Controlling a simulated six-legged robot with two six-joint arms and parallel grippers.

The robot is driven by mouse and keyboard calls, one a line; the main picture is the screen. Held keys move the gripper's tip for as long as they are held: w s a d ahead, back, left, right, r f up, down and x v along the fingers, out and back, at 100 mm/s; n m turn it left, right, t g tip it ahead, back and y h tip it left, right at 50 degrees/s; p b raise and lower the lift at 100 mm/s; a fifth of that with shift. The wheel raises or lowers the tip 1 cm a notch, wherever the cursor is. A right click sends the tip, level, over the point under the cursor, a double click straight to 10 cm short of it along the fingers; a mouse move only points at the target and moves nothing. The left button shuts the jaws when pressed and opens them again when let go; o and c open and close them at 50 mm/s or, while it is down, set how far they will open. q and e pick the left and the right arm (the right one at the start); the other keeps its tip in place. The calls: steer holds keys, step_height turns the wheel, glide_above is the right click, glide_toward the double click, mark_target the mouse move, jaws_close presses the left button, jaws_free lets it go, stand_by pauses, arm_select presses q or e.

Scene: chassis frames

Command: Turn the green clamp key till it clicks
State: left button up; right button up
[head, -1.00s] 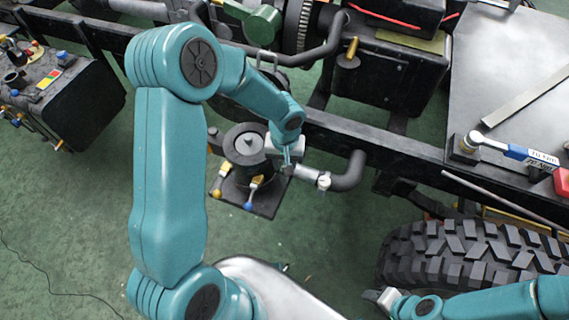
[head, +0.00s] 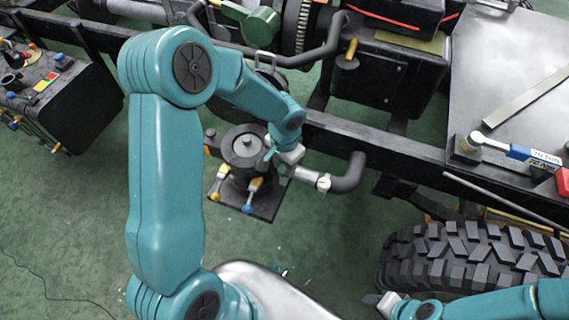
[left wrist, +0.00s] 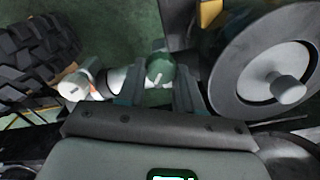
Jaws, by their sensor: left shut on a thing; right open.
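The green clamp key (left wrist: 160,68) shows in the left wrist view as a round green head with a pale line across it, between the two fingers. My left gripper (left wrist: 159,88) is shut on it. In the head view my left gripper (head: 270,154) is beside the right edge of the dark round canister (head: 243,146), and I cannot make out the key apart from the fingers there.
A pale pipe fitting (head: 308,177) and black elbow pipe (head: 350,172) lie right of my left gripper. The dark chassis rail (head: 390,150) runs behind. A torque wrench (head: 515,150) lies far right.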

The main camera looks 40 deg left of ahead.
stand_by(0.5)
arm_select(q)
steer(key=o, duration=1)
steer(key=shift+o, duration=0.2)
step_height(320, 180, up, 16)
steer(key=p, duration=0.2)
steer(key=shift+r, duration=0.2)
